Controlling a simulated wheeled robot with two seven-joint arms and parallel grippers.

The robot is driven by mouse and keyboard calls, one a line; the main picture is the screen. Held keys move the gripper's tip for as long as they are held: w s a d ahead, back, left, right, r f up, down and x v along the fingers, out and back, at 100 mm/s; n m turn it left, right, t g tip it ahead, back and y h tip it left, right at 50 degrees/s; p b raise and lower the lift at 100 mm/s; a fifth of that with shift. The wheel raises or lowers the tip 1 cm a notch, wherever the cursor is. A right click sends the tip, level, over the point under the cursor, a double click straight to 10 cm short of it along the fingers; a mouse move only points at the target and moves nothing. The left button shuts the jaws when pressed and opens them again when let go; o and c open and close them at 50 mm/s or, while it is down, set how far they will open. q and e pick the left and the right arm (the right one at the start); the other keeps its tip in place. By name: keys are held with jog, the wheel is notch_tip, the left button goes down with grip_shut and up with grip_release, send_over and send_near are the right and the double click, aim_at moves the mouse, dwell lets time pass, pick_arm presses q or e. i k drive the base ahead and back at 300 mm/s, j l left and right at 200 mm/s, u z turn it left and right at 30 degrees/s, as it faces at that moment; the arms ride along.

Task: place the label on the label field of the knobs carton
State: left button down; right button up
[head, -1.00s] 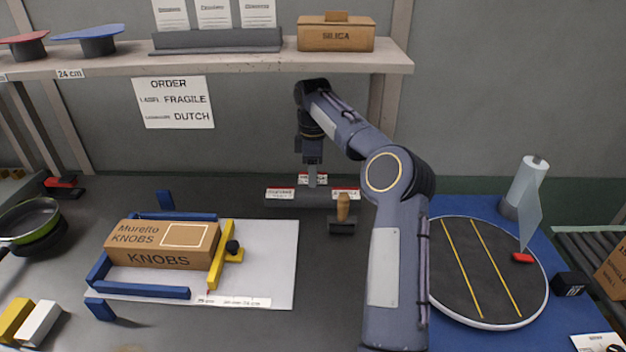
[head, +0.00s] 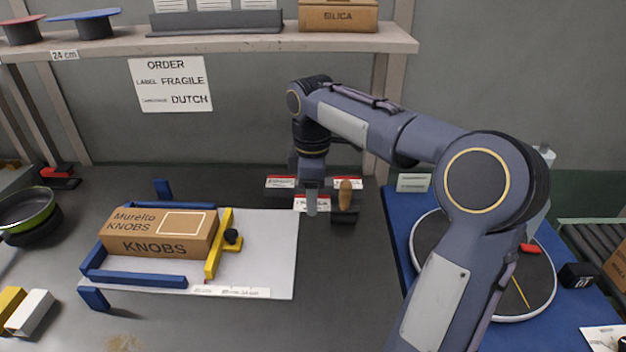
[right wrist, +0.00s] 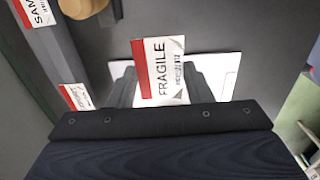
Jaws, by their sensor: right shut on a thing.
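The knobs carton (head: 150,246) lies at the left on a white board, with its outlined label field (head: 182,223) facing up and empty. My right gripper (head: 311,203) is shut on the FRAGILE label (head: 300,203), which has a red strip. In the right wrist view the FRAGILE label (right wrist: 165,72) stands out from between the fingers, its print readable. The gripper is in front of the label rack, right of the carton and well apart from it. My left gripper is not in view.
Other labels (head: 280,182) stay on the rack. A wooden-handled tool (head: 345,195) stands just right of the gripper. Blue fences (head: 135,278) and a yellow clamp (head: 217,246) with a black knob surround the carton. An order sheet (head: 170,84) reads FRAGILE, DUTCH.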

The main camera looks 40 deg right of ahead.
aim_at(181, 223)
jog(key=k, duration=1.5)
